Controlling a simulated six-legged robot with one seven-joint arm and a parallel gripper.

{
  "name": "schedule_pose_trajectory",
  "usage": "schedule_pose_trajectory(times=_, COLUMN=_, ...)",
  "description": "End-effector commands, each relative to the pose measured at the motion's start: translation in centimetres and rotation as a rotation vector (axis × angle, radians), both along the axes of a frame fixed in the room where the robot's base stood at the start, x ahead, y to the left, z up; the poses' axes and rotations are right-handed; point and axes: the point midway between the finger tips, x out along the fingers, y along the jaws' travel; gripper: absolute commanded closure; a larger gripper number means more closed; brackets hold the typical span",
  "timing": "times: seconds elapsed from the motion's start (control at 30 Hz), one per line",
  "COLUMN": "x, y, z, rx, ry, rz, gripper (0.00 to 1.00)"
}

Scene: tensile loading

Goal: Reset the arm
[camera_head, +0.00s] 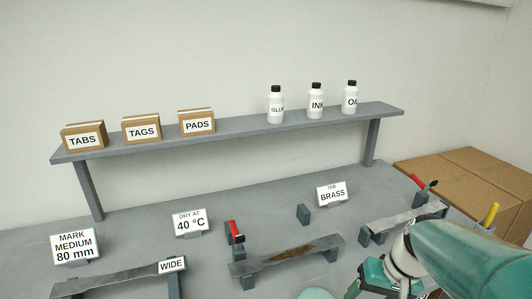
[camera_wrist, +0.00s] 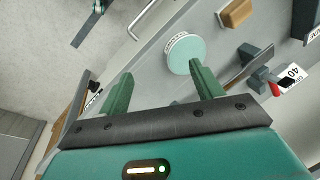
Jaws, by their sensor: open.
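My gripper (camera_wrist: 162,76) shows in the wrist view as two green fingers set wide apart, open, with nothing between them. A pale green round disc (camera_wrist: 184,54) lies beyond the fingers; I cannot tell its distance from them. In the head view my teal arm reaches in from the lower right over the bench, and my gripper's fingertips cannot be made out there. The disc's edge also shows at the bottom of the head view (camera_head: 315,294).
The grey bench (camera_head: 200,255) holds metal strips on stands, one with a brown patch (camera_head: 300,250), and a red-handled clamp (camera_head: 234,232). A raised shelf (camera_head: 230,136) carries boxes and bottles. Cardboard boxes (camera_head: 455,190) stand at right.

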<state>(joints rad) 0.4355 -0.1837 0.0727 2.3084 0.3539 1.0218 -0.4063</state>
Motion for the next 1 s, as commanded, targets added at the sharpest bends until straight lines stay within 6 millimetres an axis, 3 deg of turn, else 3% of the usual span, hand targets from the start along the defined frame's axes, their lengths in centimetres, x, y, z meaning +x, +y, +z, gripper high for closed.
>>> schedule_pose_trajectory(times=0.2, x=-2.8, y=3.5, z=4.2, rx=-0.168, ry=-0.136, rz=0.052, gripper=0.35)
schedule_pose_trajectory(times=0.43, x=-5.7, y=5.7, z=7.4, rx=-0.272, ry=-0.309, rz=0.075, gripper=0.35)
schedule_pose_trajectory(times=0.63, x=-6.7, y=6.3, z=8.4, rx=-0.297, ry=-0.382, rz=0.076, gripper=0.35)
schedule_pose_trajectory(times=1.0, x=-6.8, y=6.3, z=8.5, rx=-0.297, ry=-0.384, rz=0.074, gripper=0.35)
